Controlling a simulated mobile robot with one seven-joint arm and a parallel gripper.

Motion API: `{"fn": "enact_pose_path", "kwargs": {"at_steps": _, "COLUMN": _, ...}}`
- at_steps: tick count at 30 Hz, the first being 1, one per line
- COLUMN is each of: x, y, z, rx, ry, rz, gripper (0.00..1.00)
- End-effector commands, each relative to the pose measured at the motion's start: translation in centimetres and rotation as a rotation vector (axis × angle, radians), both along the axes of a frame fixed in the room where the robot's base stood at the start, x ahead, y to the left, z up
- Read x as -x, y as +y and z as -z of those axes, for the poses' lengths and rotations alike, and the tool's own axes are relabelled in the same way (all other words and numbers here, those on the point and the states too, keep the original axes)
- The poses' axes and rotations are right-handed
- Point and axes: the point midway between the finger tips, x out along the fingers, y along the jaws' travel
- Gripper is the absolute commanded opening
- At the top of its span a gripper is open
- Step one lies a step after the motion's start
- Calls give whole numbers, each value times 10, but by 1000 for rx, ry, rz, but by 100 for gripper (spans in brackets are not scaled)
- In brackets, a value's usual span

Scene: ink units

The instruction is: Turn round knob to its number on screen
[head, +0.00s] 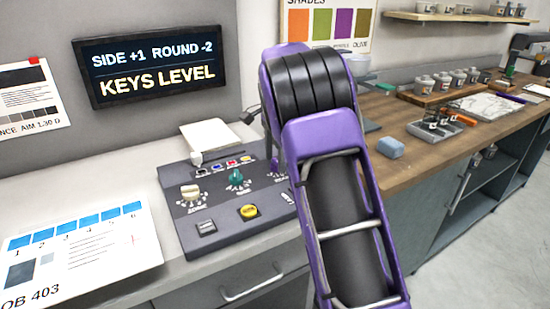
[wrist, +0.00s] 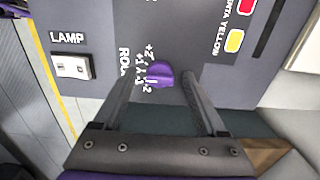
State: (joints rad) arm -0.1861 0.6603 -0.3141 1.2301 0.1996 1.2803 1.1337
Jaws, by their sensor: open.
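The screen (head: 150,68) reads "SIDE +1 ROUND -2" and "KEYS LEVEL". In the wrist view a purple knob (wrist: 162,72) sits on the dark panel, with marks from +2 to -2 along its left side. A label beginning "ROU" is beside it, partly hidden by a finger. The knob's pointer is too small to read surely. My gripper (wrist: 157,80) is open, one finger on each side of the knob, with gaps visible. In the head view my purple arm hides this knob and my gripper.
The control panel (head: 222,228) also has a cream knob (head: 190,192), a green knob (head: 236,178) and a yellow button (head: 249,212). A white LAMP switch (wrist: 73,66) lies left of the fingers. A printed sheet (head: 85,245) lies left; a wooden counter (head: 420,145) with jars stands right.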

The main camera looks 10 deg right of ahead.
Motion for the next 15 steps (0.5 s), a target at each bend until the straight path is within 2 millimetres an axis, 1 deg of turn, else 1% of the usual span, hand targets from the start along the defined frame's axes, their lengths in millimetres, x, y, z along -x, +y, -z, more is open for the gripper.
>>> {"fn": "enact_pose_path", "kwargs": {"at_steps": 4, "x": 0, "y": 0, "z": 0, "rx": 0, "ry": 0, "rz": 0, "gripper": 74}}
{"fn": "enact_pose_path", "kwargs": {"at_steps": 5, "x": 0, "y": 0, "z": 0, "rx": 0, "ry": 0, "rz": 0, "gripper": 72}}
{"fn": "enact_pose_path", "kwargs": {"at_steps": 9, "x": 0, "y": 0, "z": 0, "rx": 0, "ry": 0, "rz": 0, "gripper": 47}}
{"fn": "enact_pose_path", "kwargs": {"at_steps": 14, "x": 0, "y": 0, "z": 0, "rx": 0, "ry": 1, "rz": 0, "gripper": 18}}
{"fn": "enact_pose_path", "kwargs": {"at_steps": 15, "x": 0, "y": 0, "z": 0, "rx": 0, "ry": 1, "rz": 0, "gripper": 11}}
